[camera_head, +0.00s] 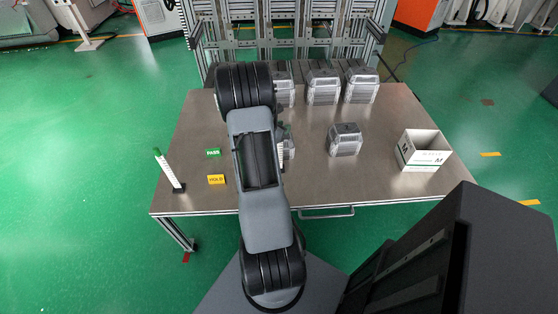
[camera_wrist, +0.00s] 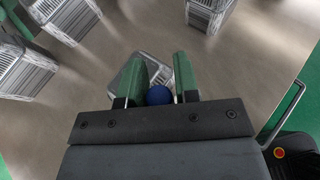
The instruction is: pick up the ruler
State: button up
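A thin white strip with dark marks and a green tip, which looks like the ruler (camera_head: 167,168), stands tilted on the table's left edge in the head view, with a dark piece at its foot. It does not show in the wrist view. My gripper (camera_wrist: 159,62) has two green fingers, spread apart, in the wrist view. A round blue thing (camera_wrist: 159,95) shows in the gap between them; I cannot tell whether the fingers touch it. In the head view my arm hides the gripper, which is well right of the strip.
Several silver ribbed blocks stand on the table (camera_head: 305,190), one block (camera_head: 345,140) right of my arm. A green PASS sign (camera_head: 213,153) and a yellow HOLD sign (camera_head: 216,179) stand right of the strip. An open white box (camera_head: 423,150) is at the right. A metal frame borders the back.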

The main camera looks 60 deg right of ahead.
grip_shut()
jog(key=shift+r, duration=0.15)
